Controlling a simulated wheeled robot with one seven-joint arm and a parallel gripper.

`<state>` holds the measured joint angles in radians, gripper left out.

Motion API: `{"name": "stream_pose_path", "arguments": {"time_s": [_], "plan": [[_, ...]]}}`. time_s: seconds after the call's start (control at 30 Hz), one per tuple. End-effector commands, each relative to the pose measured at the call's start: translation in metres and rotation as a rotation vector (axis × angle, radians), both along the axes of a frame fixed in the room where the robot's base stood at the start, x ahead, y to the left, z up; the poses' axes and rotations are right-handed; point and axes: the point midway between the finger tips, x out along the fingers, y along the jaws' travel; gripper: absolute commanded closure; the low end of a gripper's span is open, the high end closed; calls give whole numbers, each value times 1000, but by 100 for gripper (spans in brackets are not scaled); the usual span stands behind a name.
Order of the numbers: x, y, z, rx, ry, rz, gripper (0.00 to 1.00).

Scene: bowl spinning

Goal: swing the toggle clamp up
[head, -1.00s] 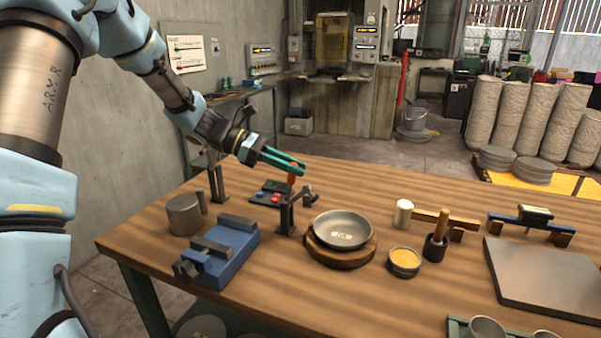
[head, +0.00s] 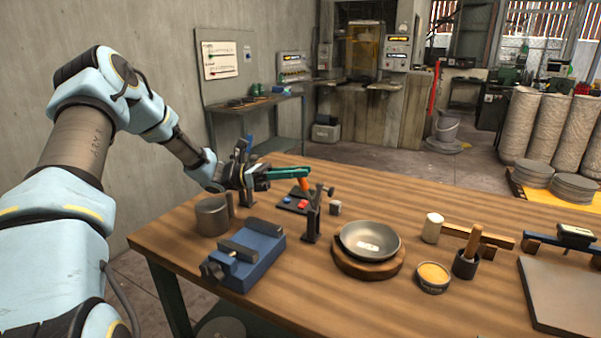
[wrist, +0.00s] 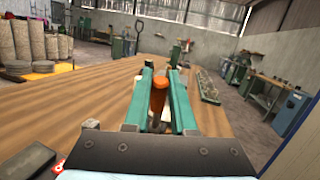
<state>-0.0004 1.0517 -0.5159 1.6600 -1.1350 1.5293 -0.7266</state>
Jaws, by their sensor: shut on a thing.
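In the wrist view the orange handle (wrist: 159,92) sits between the two green fingers. My gripper (head: 304,173) reaches in from the left, and its fingers are shut on the handle. In the wrist view my gripper (wrist: 160,75) has a finger on each side of the handle. The clamp's lower parts are mostly hidden by the fingers and a dark post.
The dark post (head: 312,222) stands just in front of the handle. A blue vise (head: 255,260) and a grey cylinder (head: 212,217) are nearer left. A metal bowl (head: 370,240) rests on a round wooden base (head: 366,267) to the right. A small grey block (head: 335,208) lies nearby.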

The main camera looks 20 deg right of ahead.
Motion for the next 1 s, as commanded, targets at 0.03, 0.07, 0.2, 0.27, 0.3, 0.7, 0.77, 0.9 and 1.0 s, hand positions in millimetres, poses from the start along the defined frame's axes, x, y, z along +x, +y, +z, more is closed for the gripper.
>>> {"name": "stream_pose_path", "arguments": {"time_s": [0.03,0.07,0.2,0.27,0.3,0.7,0.77,0.9,1.0], "plan": [[1,1,-1,-2,5,2,100],[1,1,-1,-3,5,2,100],[1,1,-1,-4,7,2,100],[1,1,-1,-4,7,2,100],[1,1,-1,-4,7,2,100],[1,1,-1,-4,7,1,46],[1,1,-1,-4,7,1,46],[1,1,-1,-4,7,1,46],[3,3,-2,-3,7,2,46]]}}
